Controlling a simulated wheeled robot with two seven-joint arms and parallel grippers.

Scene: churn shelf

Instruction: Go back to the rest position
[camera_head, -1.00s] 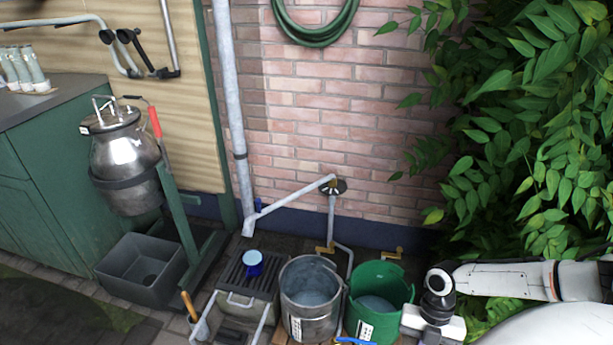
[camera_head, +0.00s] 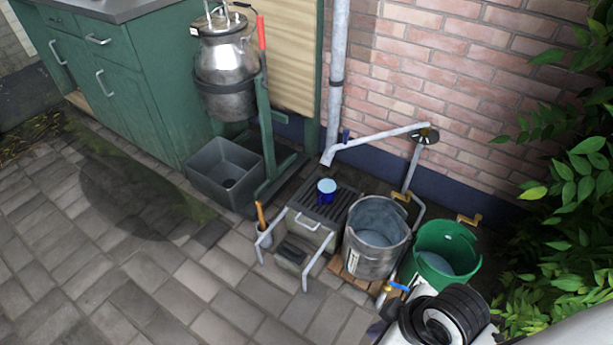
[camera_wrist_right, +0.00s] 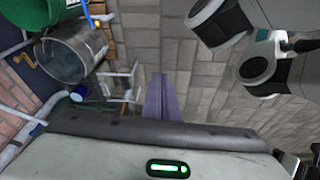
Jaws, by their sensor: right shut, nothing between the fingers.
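My right arm shows at the bottom right in the camera_head view, close to the green bucket (camera_head: 446,257). My right gripper (camera_wrist_right: 162,92) shows in the right wrist view as two purple-grey fingers shut together with nothing between them. It is over bare paving. In the camera_head view its fingers are mostly hidden or cut off at the lower edge. My left gripper is in neither view.
A metal bucket (camera_head: 374,241) stands left of the green one, beside a grate with a blue mug (camera_head: 326,190). A steel churn (camera_head: 226,75) hangs on a green stand by the grey tub (camera_head: 222,177). Leaves fill the right. Paving (camera_head: 150,275) at left is clear.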

